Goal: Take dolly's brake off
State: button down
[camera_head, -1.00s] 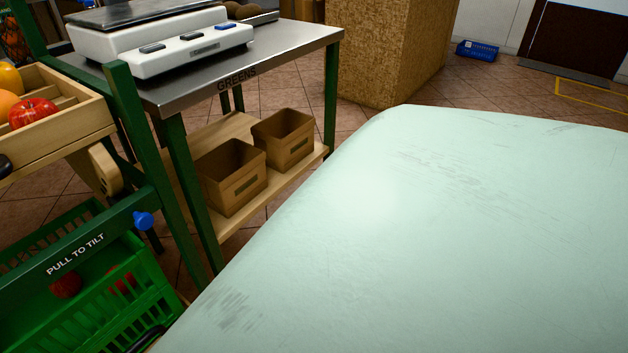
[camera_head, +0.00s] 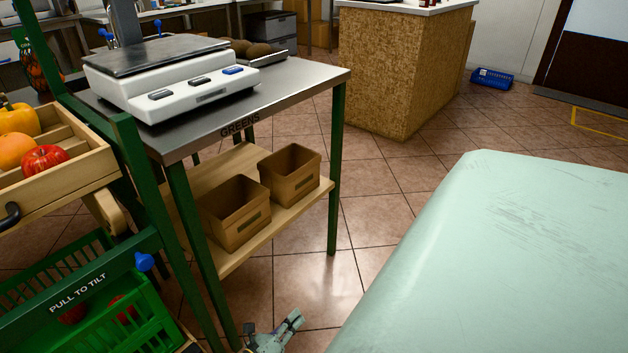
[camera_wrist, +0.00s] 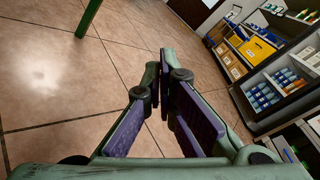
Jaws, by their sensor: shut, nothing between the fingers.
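I cannot make out the dolly or its brake in either view. My gripper (camera_wrist: 159,76) is in the wrist view, with pale green links and purple pads. Its fingers are shut with nothing held, above the tiled floor (camera_wrist: 45,75). In the head view part of my gripper (camera_head: 280,333) shows at the bottom edge, right of the green stand's legs. My own large pale green body part covers the lower right and hides the floor there.
A steel table (camera_head: 285,88) bears a white scale (camera_head: 180,92); two boxes (camera_head: 238,210) sit on its lower shelf. A green basket (camera_head: 100,315) is at lower left. A blue basket (camera_head: 492,78) lies far back. Stocked shelves (camera_wrist: 265,75) stand right in the wrist view.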

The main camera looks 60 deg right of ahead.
jog(key=shift+n+h, duration=0.3)
jog(key=shift+n, duration=0.2)
jog(key=shift+s+d+r+p, duration=0.2)
jog(key=shift+s+d+r, duration=0.35)
jog(key=shift+d, duration=0.25)
jog(key=shift+s+d+r+p, duration=0.15)
jog(key=shift+s+d+r, duration=0.25)
jog(key=shift+d+r, duration=0.3)
jog(key=shift+d+f, duration=0.1)
jog(key=shift+f, duration=0.05)
